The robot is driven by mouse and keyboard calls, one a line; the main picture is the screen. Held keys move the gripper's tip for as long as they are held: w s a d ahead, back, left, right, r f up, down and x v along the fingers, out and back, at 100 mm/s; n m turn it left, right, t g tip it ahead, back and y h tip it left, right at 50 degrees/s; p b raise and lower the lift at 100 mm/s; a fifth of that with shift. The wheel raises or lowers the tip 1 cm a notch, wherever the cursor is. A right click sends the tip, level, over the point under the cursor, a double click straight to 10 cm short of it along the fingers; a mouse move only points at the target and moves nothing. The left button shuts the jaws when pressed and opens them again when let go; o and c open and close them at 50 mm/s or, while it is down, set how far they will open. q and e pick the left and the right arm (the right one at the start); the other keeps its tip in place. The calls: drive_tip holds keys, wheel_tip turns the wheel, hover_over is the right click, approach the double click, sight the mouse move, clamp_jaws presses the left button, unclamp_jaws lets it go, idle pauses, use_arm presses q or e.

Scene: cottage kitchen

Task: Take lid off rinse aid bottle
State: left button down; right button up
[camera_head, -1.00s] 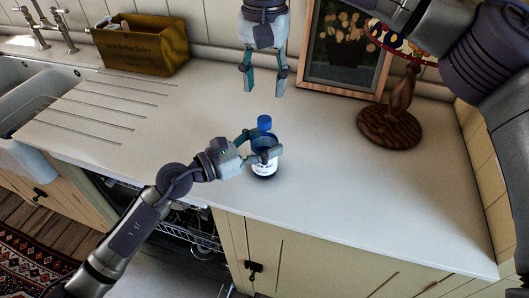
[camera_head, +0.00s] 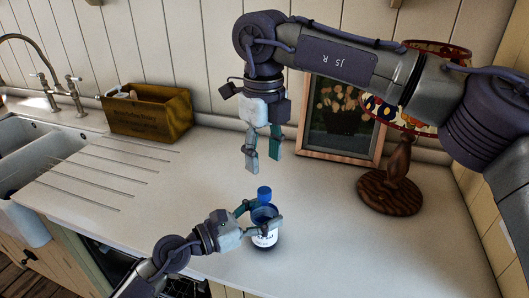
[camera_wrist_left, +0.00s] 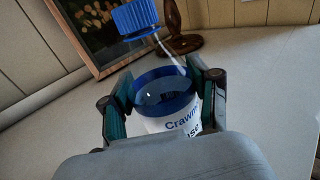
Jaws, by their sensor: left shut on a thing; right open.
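The rinse aid bottle (camera_head: 265,239) stands upright on the white counter, with a blue upper body, a white label and a blue lid (camera_head: 264,193) at its top. My left gripper (camera_head: 262,222) is shut around the bottle's upper body from the left. In the left wrist view the bottle (camera_wrist_left: 168,98) sits between the fingers, and the ribbed blue lid (camera_wrist_left: 136,18) shows above it. My right gripper (camera_head: 263,162) is open and empty, pointing down above the lid and apart from it. The right gripper does not show in the left wrist view.
A framed picture (camera_head: 342,153) leans on the back wall, beside a lamp with a wooden base (camera_head: 390,194). A wooden box (camera_head: 148,114) stands at the back left, near the sink (camera_head: 25,150) and tap. The counter right of the bottle is clear.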

sight(264, 190)
drive_tip(key=m, duration=0.7)
drive_tip(key=shift+m, duration=0.4)
drive_tip(key=m, duration=0.4)
drive_tip(key=shift+m, duration=0.4)
drive_tip(key=m, duration=1.3)
drive_tip(key=shift+f+m, duration=0.3)
drive_tip(key=shift+f, duration=3.7)
